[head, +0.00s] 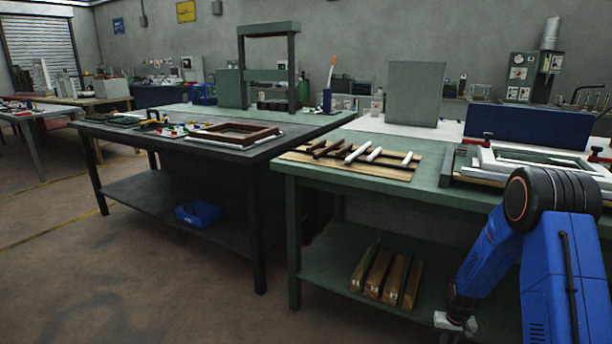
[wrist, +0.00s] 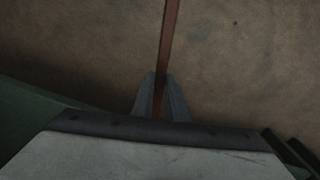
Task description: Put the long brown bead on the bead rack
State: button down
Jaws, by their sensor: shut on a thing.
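A long brown bead (wrist: 169,35) runs up from between my gripper's fingers (wrist: 160,98) to the top edge of the wrist view. My gripper is shut on it, over the brown floor. In the head view my gripper (head: 455,322) hangs low at the bottom edge, beside the green bench, and I cannot make out the bead there. The bead rack (head: 395,172) is a wooden board on the green bench top. Several brown and white strips lie across it. My gripper is well below and to the right of the rack.
The green bench (head: 437,178) has a lower shelf with wooden pieces (head: 385,275). A white frame (head: 520,160) lies on its top at the right. A dark bench (head: 165,145) with a brown frame (head: 235,133) stands left. The floor in front is clear.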

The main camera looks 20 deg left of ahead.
aim_at(304, 147)
jog(key=i+u, duration=0.1)
jog(key=u, duration=0.3)
jog(key=i+j+u, duration=0.1)
jog(key=u, duration=0.65)
jog(key=i+u, duration=0.15)
jog(key=u, duration=0.25)
jog(key=i+j+u, duration=0.1)
jog(key=i+u, duration=0.15)
jog(key=u, duration=0.2)
jog(key=i+u, duration=0.4)
jog(key=i+j+z, duration=0.1)
jog(key=i+z, duration=0.25)
jog(key=z, duration=0.45)
jog(key=j+z, duration=0.2)
jog(key=z, duration=0.3)
jog(key=i+j+z, duration=0.1)
jog(key=z, duration=0.35)
